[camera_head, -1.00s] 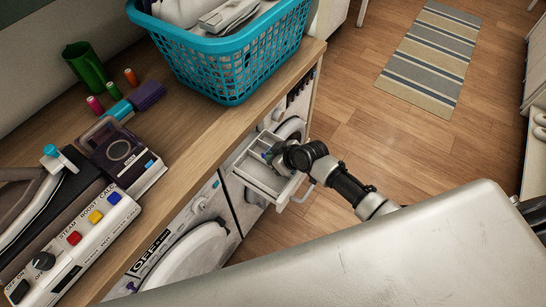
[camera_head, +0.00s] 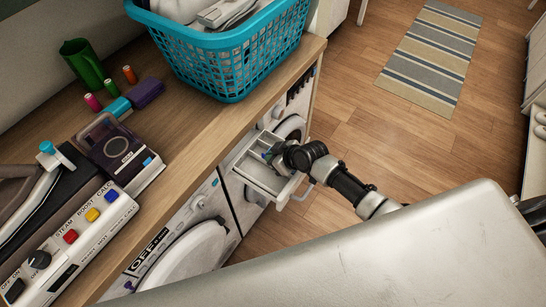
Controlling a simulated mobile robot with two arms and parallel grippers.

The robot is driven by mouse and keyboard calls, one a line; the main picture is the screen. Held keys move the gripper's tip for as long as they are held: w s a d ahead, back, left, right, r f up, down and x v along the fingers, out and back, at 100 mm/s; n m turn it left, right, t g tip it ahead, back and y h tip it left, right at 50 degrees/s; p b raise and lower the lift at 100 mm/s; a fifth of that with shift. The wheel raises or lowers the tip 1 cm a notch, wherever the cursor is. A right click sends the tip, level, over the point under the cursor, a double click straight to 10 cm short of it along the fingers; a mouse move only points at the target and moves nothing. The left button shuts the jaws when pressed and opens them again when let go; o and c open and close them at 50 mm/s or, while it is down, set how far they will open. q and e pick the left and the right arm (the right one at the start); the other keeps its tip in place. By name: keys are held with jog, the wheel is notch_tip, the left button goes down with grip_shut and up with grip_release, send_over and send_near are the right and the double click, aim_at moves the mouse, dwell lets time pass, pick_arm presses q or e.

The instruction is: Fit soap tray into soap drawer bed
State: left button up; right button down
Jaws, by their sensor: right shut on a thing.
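The soap drawer (camera_head: 287,195) is a pale pulled-out drawer at the front of the far washing machine, below the wooden counter. A light grey soap tray (camera_head: 262,177) with divider walls shows at the drawer bed. I cannot tell whether it is fully seated. My right gripper (camera_head: 270,155) is at the tray's upper right part, shut on it; its fingers are small and partly hidden by my wrist. My left gripper is not in view.
A blue laundry basket (camera_head: 235,60) stands on the counter (camera_head: 190,125) above the drawer. A steam iron station (camera_head: 75,240), green jug (camera_head: 84,64) and thread spools (camera_head: 130,74) are on the left. A second machine's round door (camera_head: 190,260) is below. The wooden floor beside the drawer is clear.

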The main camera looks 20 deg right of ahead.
jog(key=shift+f, duration=0.25)
dwell(0.7)
dwell(0.8)
jog(key=c, duration=1.5)
grip_release()
jog(key=shift+r+p, duration=0.7)
jog(key=shift+r, duration=0.35)
